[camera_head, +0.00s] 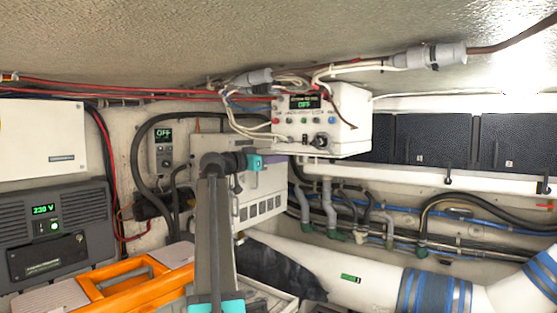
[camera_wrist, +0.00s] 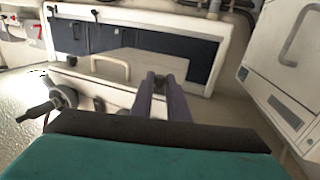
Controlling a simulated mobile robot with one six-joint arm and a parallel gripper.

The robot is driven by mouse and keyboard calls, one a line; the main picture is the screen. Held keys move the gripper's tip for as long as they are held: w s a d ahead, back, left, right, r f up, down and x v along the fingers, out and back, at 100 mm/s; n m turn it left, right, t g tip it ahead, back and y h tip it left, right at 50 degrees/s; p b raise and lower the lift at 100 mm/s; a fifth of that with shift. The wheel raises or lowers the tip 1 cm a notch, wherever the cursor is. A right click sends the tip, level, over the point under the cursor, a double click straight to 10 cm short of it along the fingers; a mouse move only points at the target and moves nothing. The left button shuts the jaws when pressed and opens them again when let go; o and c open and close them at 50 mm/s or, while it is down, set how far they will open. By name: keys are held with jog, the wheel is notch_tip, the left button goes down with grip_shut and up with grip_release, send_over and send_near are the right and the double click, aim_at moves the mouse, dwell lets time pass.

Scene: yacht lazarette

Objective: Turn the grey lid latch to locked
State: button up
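A row of dark grey lids (camera_head: 433,140) is set in a white frame along the back right in the head view. Dark hook-shaped latches (camera_head: 448,179) hang at their lower edge; another is at the far right (camera_head: 547,187). I cannot tell which is the task's latch or how it is set. The lids also show in the wrist view (camera_wrist: 135,42), beyond the fingers.
The white control box (camera_head: 345,133), reading OFF, hangs above my gripper. Hoses and pipes (camera_head: 375,225) run below the lids. A large white duct (camera_head: 375,285) lies at front right. An orange frame (camera_head: 135,282) stands at lower left. The low ceiling limits upward room.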

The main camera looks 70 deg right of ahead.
jog(key=shift+s+a+f+n+t+h+b, duration=0.15)
jog(key=shift+n+t+h+b, duration=0.15)
jog(key=shift+n+t+b, duration=0.25)
grip_shut()
jog(key=n+t+h, duration=0.1)
jog(key=n+t, duration=0.1)
jog(key=t, duration=0.1)
jog(key=s+n+t, duration=0.1)
jog(key=n+t, duration=0.1)
jog(key=t, duration=0.2)
jog(key=shift+a+r+h+b, duration=0.1)
jog(key=shift+r+h+b, duration=0.1)
jog(key=shift+h+b, duration=0.15)
jog(key=shift+s+n+t, duration=0.1)
jog(key=shift+n+t, duration=0.45)
jog(key=shift+t, duration=0.1)
jog(key=o, duration=0.8)
grip_release()
jog(key=shift+a, duration=0.1)
